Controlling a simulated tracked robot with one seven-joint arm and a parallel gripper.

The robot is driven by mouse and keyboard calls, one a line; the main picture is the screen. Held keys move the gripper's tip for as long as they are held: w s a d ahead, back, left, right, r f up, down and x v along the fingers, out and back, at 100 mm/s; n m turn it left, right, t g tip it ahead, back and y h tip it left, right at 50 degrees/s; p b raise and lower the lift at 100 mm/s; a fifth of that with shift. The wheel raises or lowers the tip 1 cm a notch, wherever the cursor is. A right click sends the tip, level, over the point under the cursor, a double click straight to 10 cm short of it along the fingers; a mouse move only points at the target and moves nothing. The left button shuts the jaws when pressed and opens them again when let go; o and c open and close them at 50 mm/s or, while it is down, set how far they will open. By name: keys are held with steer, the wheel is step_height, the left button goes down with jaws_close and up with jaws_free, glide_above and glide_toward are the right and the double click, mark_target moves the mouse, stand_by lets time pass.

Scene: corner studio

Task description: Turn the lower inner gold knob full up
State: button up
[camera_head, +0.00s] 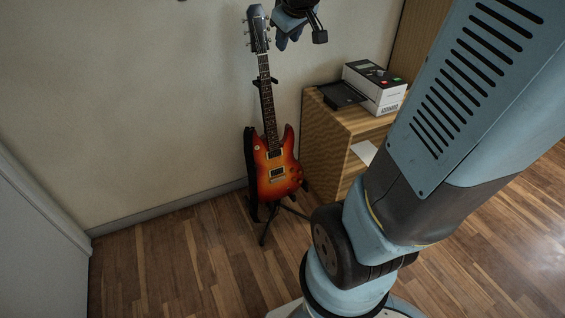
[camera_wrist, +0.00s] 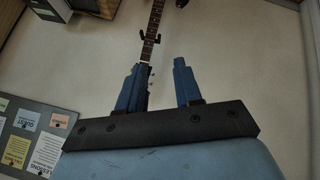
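The red sunburst electric guitar (camera_head: 277,172) stands upright on a black stand against the wall in the head view. Its gold knobs are too small to tell apart. The wrist view shows part of its neck (camera_wrist: 154,25) at the top centre; the guitar body cannot be made out there. My gripper (camera_wrist: 159,64) has its two blue fingers apart with nothing between them; the neck shows behind, beyond the gap. In the head view my gripper (camera_head: 282,38) is at the top edge, beside the headstock and well above the guitar body, partly cut off.
A wooden cabinet (camera_head: 325,150) stands right of the guitar, with a white box (camera_head: 375,88) and a black flat item (camera_head: 342,95) on top. The black stand's legs (camera_head: 266,228) spread on the floor. Wooden floor (camera_head: 170,265) is clear at left. A board with notes (camera_wrist: 40,135) shows in the wrist view.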

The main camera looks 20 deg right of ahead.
steer(key=w+d+f+n+t, duration=0.1)
steer(key=w+d+f+n, duration=0.1)
steer(key=w+d+f, duration=0.4)
steer(key=w+d+f+n+h, duration=0.1)
steer(key=w+d+f+n, duration=0.15)
steer(key=w, duration=0.65)
steer(key=w+d+f+n+t, duration=0.1)
steer(key=w+d+f+n, duration=0.15)
steer(key=w+f, duration=0.4)
steer(key=w+d+f+n+t, duration=0.1)
steer(key=w+d+f+n, duration=0.3)
steer(key=f, duration=0.6)
steer(key=w+d+f+n+t, duration=0.15)
steer(key=w+d+f, duration=0.4)
steer(key=f, duration=0.55)
steer(key=n+t+y, duration=0.3)
steer(key=n+y, duration=0.2)
steer(key=n, duration=0.8)
glide_toward(295, 180)
steer(key=shift+m+g, duration=0.25)
steer(key=x, duration=0.8)
steer(key=shift+r, duration=0.1)
